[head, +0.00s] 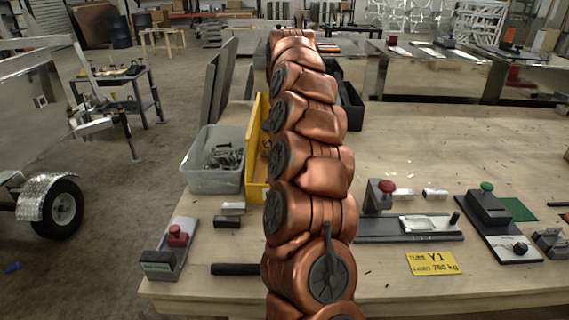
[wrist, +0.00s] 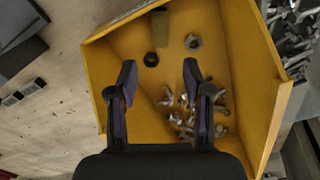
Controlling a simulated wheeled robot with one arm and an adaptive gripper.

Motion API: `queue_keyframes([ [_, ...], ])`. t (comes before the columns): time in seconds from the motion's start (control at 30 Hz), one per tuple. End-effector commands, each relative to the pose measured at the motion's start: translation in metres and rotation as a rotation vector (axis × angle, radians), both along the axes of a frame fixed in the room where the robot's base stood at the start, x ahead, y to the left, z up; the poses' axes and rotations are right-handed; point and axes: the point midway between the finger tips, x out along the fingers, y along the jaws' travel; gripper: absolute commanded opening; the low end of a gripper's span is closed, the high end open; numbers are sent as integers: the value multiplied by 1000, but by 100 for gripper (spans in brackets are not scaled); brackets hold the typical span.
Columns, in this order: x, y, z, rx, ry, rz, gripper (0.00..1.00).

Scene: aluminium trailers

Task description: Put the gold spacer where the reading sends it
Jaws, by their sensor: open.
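My gripper (wrist: 159,78) is open and empty above the yellow bin (wrist: 245,75), fingers pointing into it. Inside the bin lie a dark ring-like nut (wrist: 151,59), a grey nut (wrist: 193,42), a pile of small silvery hardware (wrist: 185,118) and a brownish upright-looking piece (wrist: 161,30). I cannot tell whether that piece is the gold spacer; no other clearly gold part shows. In the head view the bin (head: 254,175) is partly hidden behind my arm.
A clear tub (head: 215,162) of hardware stands left of the bin. A red-button box (head: 172,249) is at the bench's front left. A red-knobbed fixture (head: 405,228), two silvery cylinders (head: 435,194) and a green-knobbed device (head: 488,208) stand right. The bench behind them is mostly clear.

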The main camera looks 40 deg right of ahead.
Motion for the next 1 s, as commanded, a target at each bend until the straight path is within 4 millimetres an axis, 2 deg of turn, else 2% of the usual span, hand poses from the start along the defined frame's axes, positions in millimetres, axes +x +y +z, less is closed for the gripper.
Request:
queue_keyframes([
  [0.23,0,2,2,1,-1,7,50],
  [0.37,-2,19,7,7,-6,64,50],
  [0.47,-7,45,14,20,-12,154,50],
  [0.67,-32,107,24,39,-15,361,50],
  [0.87,-71,162,27,50,-6,547,50],
  [1.0,-107,194,23,55,9,662,50],
])
